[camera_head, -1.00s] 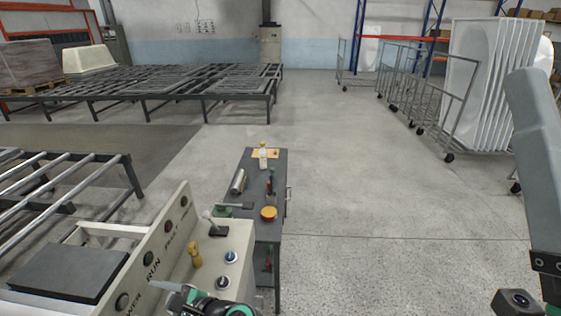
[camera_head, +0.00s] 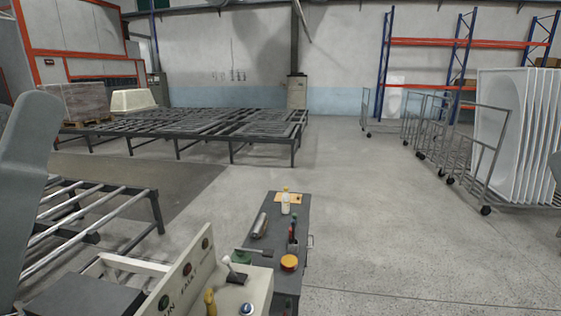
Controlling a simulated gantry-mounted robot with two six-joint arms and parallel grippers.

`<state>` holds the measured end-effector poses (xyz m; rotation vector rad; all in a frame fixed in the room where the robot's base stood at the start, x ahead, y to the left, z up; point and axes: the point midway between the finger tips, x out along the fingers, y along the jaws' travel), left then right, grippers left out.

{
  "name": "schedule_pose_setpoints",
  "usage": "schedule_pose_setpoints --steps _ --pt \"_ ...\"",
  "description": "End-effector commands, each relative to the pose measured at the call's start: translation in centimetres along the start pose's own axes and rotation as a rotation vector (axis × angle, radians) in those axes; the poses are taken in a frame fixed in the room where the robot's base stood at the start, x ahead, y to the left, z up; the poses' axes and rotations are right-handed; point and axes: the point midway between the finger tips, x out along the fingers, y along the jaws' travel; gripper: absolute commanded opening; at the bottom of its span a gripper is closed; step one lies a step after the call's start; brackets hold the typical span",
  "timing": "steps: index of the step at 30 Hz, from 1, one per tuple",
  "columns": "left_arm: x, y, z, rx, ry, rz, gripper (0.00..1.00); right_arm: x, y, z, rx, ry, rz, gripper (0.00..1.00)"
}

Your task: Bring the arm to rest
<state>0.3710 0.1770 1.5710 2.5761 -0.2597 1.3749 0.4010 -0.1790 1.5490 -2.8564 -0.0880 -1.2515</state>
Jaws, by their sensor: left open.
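A grey link of my left arm (camera_head: 28,175) stands upright along the left edge. I see no gripper fingers on it, and the left gripper is out of the frame. Only a sliver of grey at the right edge shows, probably my right arm (camera_head: 556,165); its gripper is out of the frame as well. No object is seen held by either arm.
A control console (camera_head: 190,275) with buttons and a lever stands at the bottom. Beside it is a narrow dark tool table (camera_head: 267,220). A roller conveyor (camera_head: 95,205) is at left, a rack of white shells (camera_head: 505,135) at right.

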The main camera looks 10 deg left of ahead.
Motion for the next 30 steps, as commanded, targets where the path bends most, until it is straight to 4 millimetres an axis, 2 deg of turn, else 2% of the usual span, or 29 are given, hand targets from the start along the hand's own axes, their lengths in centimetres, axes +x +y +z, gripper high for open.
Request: schedule_pose_setpoints --steps 1,2,3,4,8,11,15,19,21,24,30 --pt "-0.1 -1.1 2.3 0.122 -0.105 -0.043 0.74 0.0 0.0 0.0 0.000 0.000 0.000 1.00" --pt "-0.3 -1.4 3.7 0.201 -0.169 -0.048 0.74 0.0 0.0 0.0 0.000 0.000 0.000 1.00" --pt "1.9 -1.1 2.0 0.232 -0.159 -0.041 0.74 1.9 0.0 -1.7 0.000 -0.002 0.000 1.00" --pt "3.3 -0.9 1.1 0.227 -0.157 -0.041 0.74 3.1 0.0 -2.8 0.000 -0.003 0.000 1.00" --pt "7.4 -0.4 -1.5 0.222 -0.158 -0.040 0.74 6.7 0.0 -6.2 0.000 0.002 0.000 1.00" --pt "10.9 0.1 -3.8 0.221 -0.158 -0.039 0.74 9.8 0.0 -9.1 0.000 0.001 0.000 1.00" --pt "16.7 0.8 -7.5 0.220 -0.158 -0.039 0.74 14.9 0.1 -13.8 0.000 0.000 0.000 1.00" --pt "20.9 1.3 -10.2 0.219 -0.158 -0.039 0.74 18.7 0.1 -17.2 0.000 0.001 0.000 1.00" --pt "22.4 1.5 -11.1 0.218 -0.158 -0.038 0.74 19.9 0.1 -18.4 0.000 0.001 0.000 1.00" --pt "23.3 1.6 -11.8 0.218 -0.159 -0.038 0.74 20.8 0.1 -19.1 0.000 0.000 0.000 1.00" --pt "23.1 1.6 -11.6 0.218 -0.158 -0.038 0.74 20.6 0.1 -18.9 0.000 -0.001 0.000 1.00"
